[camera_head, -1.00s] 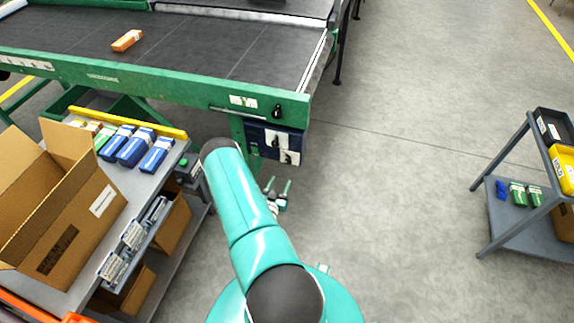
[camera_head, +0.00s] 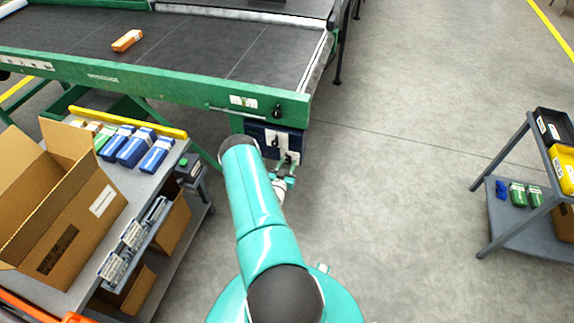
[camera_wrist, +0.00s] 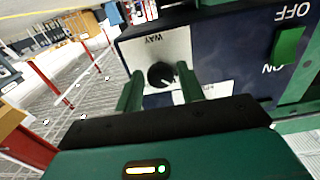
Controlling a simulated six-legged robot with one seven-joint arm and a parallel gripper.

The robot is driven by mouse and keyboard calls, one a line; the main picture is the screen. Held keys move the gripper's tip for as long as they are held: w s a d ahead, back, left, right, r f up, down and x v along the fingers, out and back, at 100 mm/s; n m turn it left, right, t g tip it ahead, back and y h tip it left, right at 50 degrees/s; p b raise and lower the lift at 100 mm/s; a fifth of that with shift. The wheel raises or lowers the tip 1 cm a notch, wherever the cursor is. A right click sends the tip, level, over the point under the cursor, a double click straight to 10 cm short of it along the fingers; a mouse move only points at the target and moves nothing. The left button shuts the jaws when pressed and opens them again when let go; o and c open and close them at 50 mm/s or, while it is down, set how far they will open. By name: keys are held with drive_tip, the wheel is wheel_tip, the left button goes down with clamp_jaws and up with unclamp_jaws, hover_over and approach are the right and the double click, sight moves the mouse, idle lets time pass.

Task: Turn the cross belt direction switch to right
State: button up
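A dark blue control box (camera_head: 262,133) hangs under the right end of the green conveyor. In the wrist view, upside down, the box (camera_wrist: 233,58) carries a round black knob (camera_wrist: 161,75) with a pale pointer mark on a white plate (camera_wrist: 172,45) lettered "WAY". Whether this is the cross belt direction switch cannot be read. My gripper (camera_wrist: 159,72) is open, with its two green fingers on either side of the knob and a visible gap at each side. In the head view my gripper (camera_head: 284,170) is just in front of the box, partly hidden by my arm.
A green ON/OFF switch (camera_wrist: 288,46) sits on the same box. Another black knob (camera_head: 277,111) is on the conveyor frame above. A bench with an open carton (camera_head: 75,215) stands left; a grey cart (camera_head: 520,236) stands right. Floor between is clear.

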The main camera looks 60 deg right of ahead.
drive_tip(key=c, duration=0.6)
drive_tip(key=shift+m, duration=0.4)
drive_tip(key=m, duration=1.1)
drive_tip(key=shift+m, duration=0.4)
drive_tip(key=m, duration=0.5)
drive_tip(key=shift+m, duration=0.3)
